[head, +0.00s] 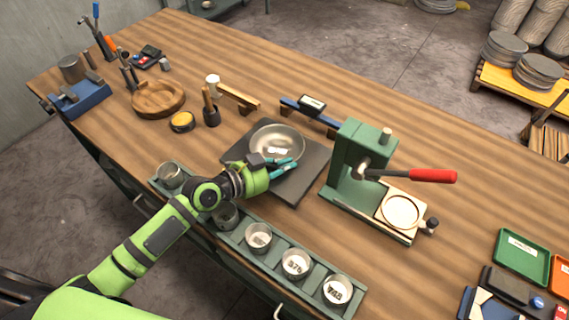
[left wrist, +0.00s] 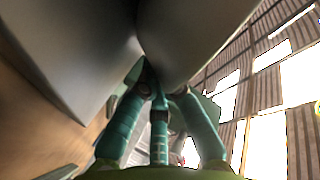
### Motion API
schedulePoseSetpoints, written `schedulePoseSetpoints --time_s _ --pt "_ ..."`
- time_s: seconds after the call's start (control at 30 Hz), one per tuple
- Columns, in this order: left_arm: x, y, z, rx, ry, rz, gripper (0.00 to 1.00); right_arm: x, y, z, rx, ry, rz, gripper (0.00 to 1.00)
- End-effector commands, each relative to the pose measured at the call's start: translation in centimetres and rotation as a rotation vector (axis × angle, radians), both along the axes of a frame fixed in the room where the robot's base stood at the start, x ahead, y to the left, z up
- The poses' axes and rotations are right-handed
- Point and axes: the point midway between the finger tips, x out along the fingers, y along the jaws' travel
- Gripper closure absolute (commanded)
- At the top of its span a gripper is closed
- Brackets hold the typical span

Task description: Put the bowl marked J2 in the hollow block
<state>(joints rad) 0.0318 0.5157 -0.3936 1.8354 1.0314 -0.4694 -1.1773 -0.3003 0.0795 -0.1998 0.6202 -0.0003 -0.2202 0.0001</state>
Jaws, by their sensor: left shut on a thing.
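A shiny metal bowl (head: 272,138) with a small white label is over a dark square slab (head: 309,168); the label is too small to read. My left gripper (head: 285,166) has its teal fingers at the bowl's near rim and is shut on it. In the left wrist view, the teal fingers (left wrist: 158,95) close against grey metal surfaces (left wrist: 90,50). I cannot tell whether the bowl rests on the slab or is slightly lifted. A round wooden block with a hollow (head: 158,98) stands at the back left, its hollow empty. My right gripper is not in view.
A green rack (head: 270,264) with several labelled metal cups lies along the front edge. A green press (head: 362,165) with a red handle stands to the right.

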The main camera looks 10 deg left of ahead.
Motion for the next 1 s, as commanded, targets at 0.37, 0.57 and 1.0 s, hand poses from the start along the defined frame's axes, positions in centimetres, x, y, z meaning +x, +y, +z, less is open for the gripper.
schedulePoseSetpoints --time_s 0.37,0.57,1.0 --pt "0.0 0.0 -0.3 0.000 -0.002 0.000 0.89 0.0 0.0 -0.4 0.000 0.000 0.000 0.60" --pt "0.0 0.0 -0.2 0.000 -0.002 0.000 0.69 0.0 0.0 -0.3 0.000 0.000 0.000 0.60" --pt "-2.0 1.8 0.6 0.005 -0.002 -0.001 0.69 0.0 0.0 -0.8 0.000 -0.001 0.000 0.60"
